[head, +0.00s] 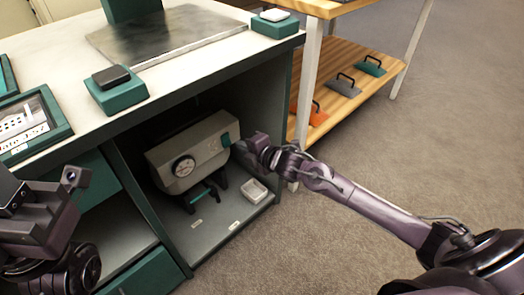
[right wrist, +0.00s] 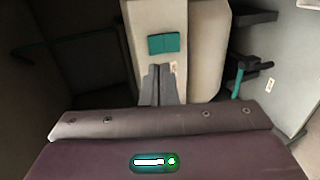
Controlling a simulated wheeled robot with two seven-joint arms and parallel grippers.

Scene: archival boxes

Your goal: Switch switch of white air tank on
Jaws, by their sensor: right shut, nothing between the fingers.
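The white air tank (head: 190,152) sits inside the open cabinet bay under the counter, with a round dial gauge (head: 183,166) on its front. A teal switch (head: 225,141) is at its right end; in the right wrist view the teal switch (right wrist: 164,43) shows as a flat patch on the pale end face. My right gripper (head: 246,147) is shut and empty beside that end. In the right wrist view its fingertips (right wrist: 158,76) are just below the switch; whether they touch the tank is unclear. My left gripper (head: 70,182) is at the left edge, its jaws not clearly visible.
A small white tray (head: 254,190) lies on the bay floor, right of the tank. The counter edge (head: 200,75) overhangs the bay. A wooden shelf (head: 345,70) with several handled blocks stands to the right. The carpet (head: 440,130) is clear.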

